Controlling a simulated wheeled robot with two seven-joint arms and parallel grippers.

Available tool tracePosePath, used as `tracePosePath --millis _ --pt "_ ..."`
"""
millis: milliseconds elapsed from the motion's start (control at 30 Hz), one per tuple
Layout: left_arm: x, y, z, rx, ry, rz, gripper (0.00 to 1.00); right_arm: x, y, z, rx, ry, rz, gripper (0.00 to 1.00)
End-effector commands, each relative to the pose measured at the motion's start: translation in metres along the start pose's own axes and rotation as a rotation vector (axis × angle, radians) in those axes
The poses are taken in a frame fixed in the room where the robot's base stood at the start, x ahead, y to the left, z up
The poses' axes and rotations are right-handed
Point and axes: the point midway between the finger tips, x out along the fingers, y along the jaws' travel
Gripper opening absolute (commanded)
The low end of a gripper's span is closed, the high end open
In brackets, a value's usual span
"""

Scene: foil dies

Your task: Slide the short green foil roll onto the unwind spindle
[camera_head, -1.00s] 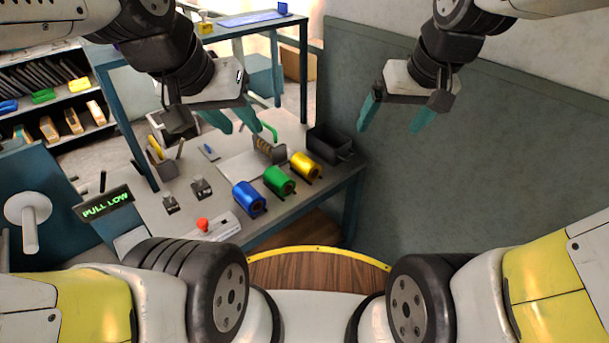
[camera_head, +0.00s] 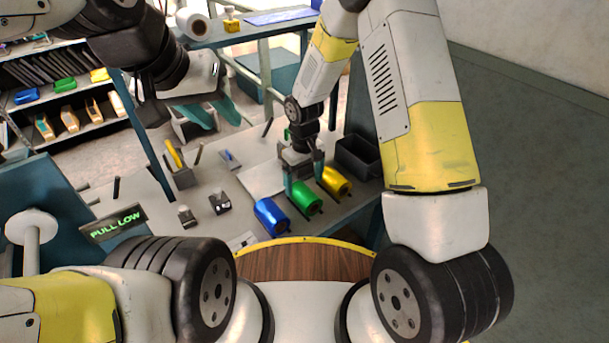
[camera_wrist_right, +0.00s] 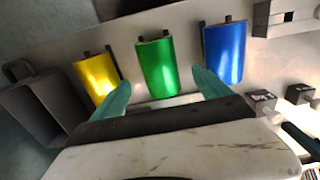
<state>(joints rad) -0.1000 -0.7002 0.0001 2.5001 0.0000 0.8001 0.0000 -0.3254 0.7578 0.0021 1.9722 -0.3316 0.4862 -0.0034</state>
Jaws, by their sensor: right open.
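The green foil roll (camera_head: 306,198) lies between a blue roll (camera_head: 271,216) and a yellow roll (camera_head: 337,181) on the bench, each on a small dark stand. My right gripper (camera_head: 304,178) is open and empty, just behind and above the green roll. In the right wrist view the green roll (camera_wrist_right: 156,68) lies ahead, between the lines of the two spread teal fingers (camera_wrist_right: 160,92). My left gripper (camera_head: 216,114) is open and empty, raised over the bench's back left. A white disc on a post (camera_head: 32,228) stands at the far left; I cannot tell whether it is the spindle.
A dark open bin (camera_head: 358,157) sits right of the yellow roll. A display reading PULL LOW (camera_head: 113,223) stands at the left. A pen holder (camera_head: 180,174) and small dark blocks (camera_head: 220,203) are on the bench. A shelf (camera_head: 62,106) stands behind.

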Motion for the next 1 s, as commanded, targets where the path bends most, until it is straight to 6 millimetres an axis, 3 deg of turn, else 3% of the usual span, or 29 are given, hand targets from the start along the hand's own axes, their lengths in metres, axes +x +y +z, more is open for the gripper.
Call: tracePosePath --millis 433,767,1000 --pt "0.0 0.0 0.0 0.0 0.0 0.0 0.36 0.06 0.0 0.003 0.001 -0.002 0.0 0.88" --pt "0.0 0.0 0.0 0.0 0.0 0.0 0.36 0.069 0.0 0.002 0.001 0.001 0.001 0.88" --pt "0.0 0.0 0.0 0.0 0.0 0.0 0.36 0.069 0.0 0.002 0.002 0.001 0.001 0.44"
